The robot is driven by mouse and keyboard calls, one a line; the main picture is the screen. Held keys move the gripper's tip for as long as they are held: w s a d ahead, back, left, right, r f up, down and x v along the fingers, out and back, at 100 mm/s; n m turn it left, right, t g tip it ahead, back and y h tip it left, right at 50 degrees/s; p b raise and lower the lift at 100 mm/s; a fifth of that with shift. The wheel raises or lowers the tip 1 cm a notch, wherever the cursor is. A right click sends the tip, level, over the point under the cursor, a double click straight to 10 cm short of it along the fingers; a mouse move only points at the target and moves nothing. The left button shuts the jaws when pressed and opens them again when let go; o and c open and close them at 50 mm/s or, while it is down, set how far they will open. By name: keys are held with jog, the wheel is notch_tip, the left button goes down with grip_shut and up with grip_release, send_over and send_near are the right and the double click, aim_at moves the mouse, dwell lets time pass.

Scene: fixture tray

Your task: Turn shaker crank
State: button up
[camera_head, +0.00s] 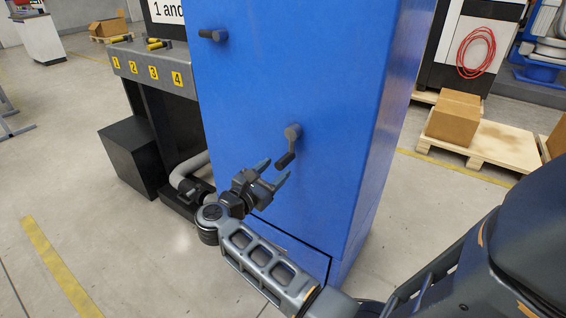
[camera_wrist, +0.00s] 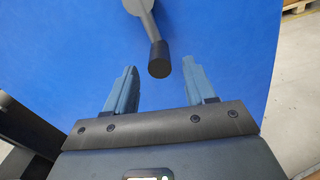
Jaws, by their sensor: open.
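The shaker crank (camera_head: 292,142) is a grey hub and arm with a dark handle, on the front of a tall blue cabinet (camera_head: 300,75). Its arm hangs down and slightly left in the head view. In the wrist view the crank's dark handle (camera_wrist: 159,60) points down, just beyond and between the fingertips. My gripper (camera_head: 275,172) is below and left of the crank in the head view, its fingers apart and empty. The same gripper (camera_wrist: 158,77) shows at the bottom of the wrist view with two blue-grey fingers. The handle appears apart from both fingers.
A second dark knob or handle (camera_head: 213,35) sticks out at the cabinet's upper left. A grey bench (camera_head: 150,72) with numbered yellow labels stands at left, with a black box (camera_head: 132,158) below. A pallet with cartons (camera_head: 500,145) is at right. Floor at left front is clear.

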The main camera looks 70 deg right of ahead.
aim_at(285, 161)
jog(key=x, duration=0.5)
jog(key=shift+d+p, duration=0.3)
jog(key=shift+d, duration=0.1)
jog(key=shift+c, duration=0.2)
grip_shut()
